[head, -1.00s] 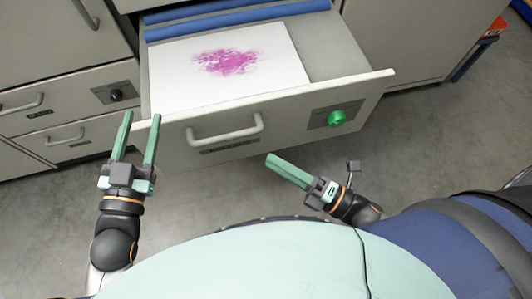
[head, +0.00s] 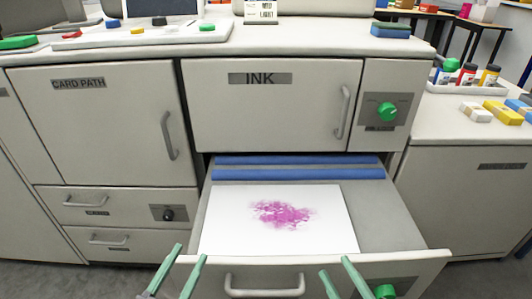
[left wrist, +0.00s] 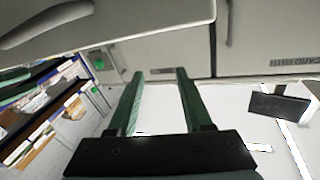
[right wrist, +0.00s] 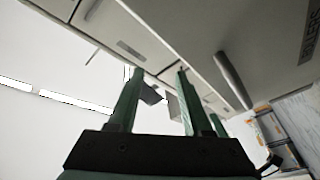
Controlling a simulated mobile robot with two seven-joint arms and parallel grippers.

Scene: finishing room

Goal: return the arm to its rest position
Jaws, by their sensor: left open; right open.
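My left gripper (head: 178,272) is at the bottom of the head view, in front of the left part of the open drawer (head: 400,235). Its two green fingers are apart and empty; they also show in the left wrist view (left wrist: 158,85). My right gripper (head: 338,275) is at the bottom right of centre, in front of the drawer's right part. Its fingers are apart and empty, and they show in the right wrist view (right wrist: 160,90). Most of both arms is out of the head view.
The drawer is pulled out and holds a white sheet (head: 225,225) with a magenta blot (head: 283,213). Its front has a handle (head: 264,290) and a green knob (head: 385,291). The INK door (head: 270,110) above is shut. A counter (head: 330,38) runs behind.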

